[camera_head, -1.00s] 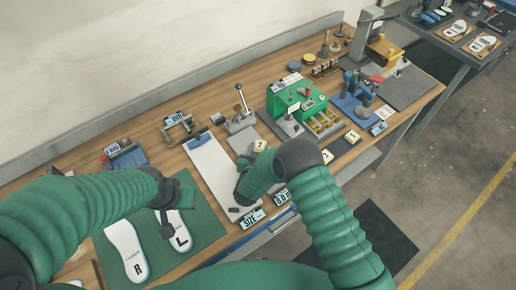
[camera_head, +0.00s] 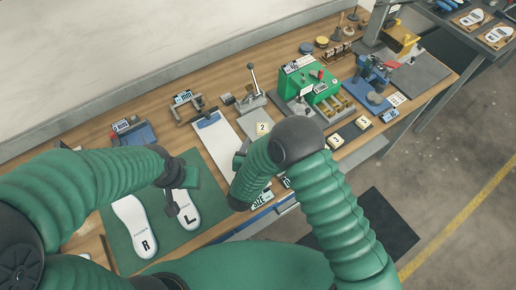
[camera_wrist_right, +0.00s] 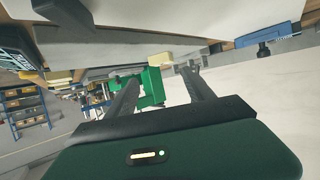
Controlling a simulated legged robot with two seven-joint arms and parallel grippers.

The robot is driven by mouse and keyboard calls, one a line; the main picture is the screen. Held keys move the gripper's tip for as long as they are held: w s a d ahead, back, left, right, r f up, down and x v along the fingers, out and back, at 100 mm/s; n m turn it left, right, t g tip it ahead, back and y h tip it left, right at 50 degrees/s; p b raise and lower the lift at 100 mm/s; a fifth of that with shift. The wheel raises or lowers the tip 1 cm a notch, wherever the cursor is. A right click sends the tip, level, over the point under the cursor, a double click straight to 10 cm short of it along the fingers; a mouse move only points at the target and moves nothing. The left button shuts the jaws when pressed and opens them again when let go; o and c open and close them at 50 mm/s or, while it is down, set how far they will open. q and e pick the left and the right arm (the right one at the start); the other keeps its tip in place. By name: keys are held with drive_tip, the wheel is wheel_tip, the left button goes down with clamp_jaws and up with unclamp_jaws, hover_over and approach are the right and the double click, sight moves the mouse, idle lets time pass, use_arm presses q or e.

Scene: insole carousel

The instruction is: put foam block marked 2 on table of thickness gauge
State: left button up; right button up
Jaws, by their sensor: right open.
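The foam block marked 2 (camera_head: 262,128) is cream-coloured and lies on the bench on a pale grey plate, right of the white clipboard (camera_head: 215,140). The C-shaped device with the mm label (camera_head: 186,108) behind the clipboard looks like the thickness gauge; its table is too small to make out. My right gripper (camera_wrist_right: 157,86) is open, with nothing between its fingers in the wrist view. In the head view my right arm mostly hides it, in front of the block. My left gripper (camera_head: 180,192) is over the L insole (camera_head: 187,212); its jaw state is unclear.
A green machine (camera_head: 306,88) and a lever device (camera_head: 252,92) stand behind the block. More marked blocks (camera_head: 335,141) lie to the right along the front edge. The R insole (camera_head: 133,228) lies on a green mat (camera_head: 204,232). A blue device (camera_head: 130,130) stands left.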

drive_tip(key=s+a, duration=0.1)
drive_tip(key=s+a+r, duration=0.1)
drive_tip(key=shift+s+a, duration=0.3)
drive_tip(key=shift+s, duration=0.05)
drive_tip(key=shift+d, duration=0.15)
drive_tip(key=w+d+r+n+g+y, duration=0.2)
drive_tip(key=d+r+g+y, duration=0.15)
drive_tip(key=d+r, duration=0.3)
use_arm(q)
drive_tip(key=shift+a+f, duration=0.25)
drive_tip(key=shift+a, duration=0.2)
use_arm(e)
drive_tip(key=s+d+r+g, duration=0.2)
drive_tip(key=s+d+g, duration=0.5)
drive_tip(key=s+d, duration=0.8)
drive_tip(key=s+h, duration=0.1)
drive_tip(key=s, duration=0.2)
drive_tip(key=shift+d+r, duration=0.4)
drive_tip(key=shift+s+a, duration=0.1)
drive_tip(key=shift+s, duration=0.05)
use_arm(q)
drive_tip(key=shift+a, duration=0.2)
use_arm(e)
drive_tip(key=shift+a, duration=0.15)
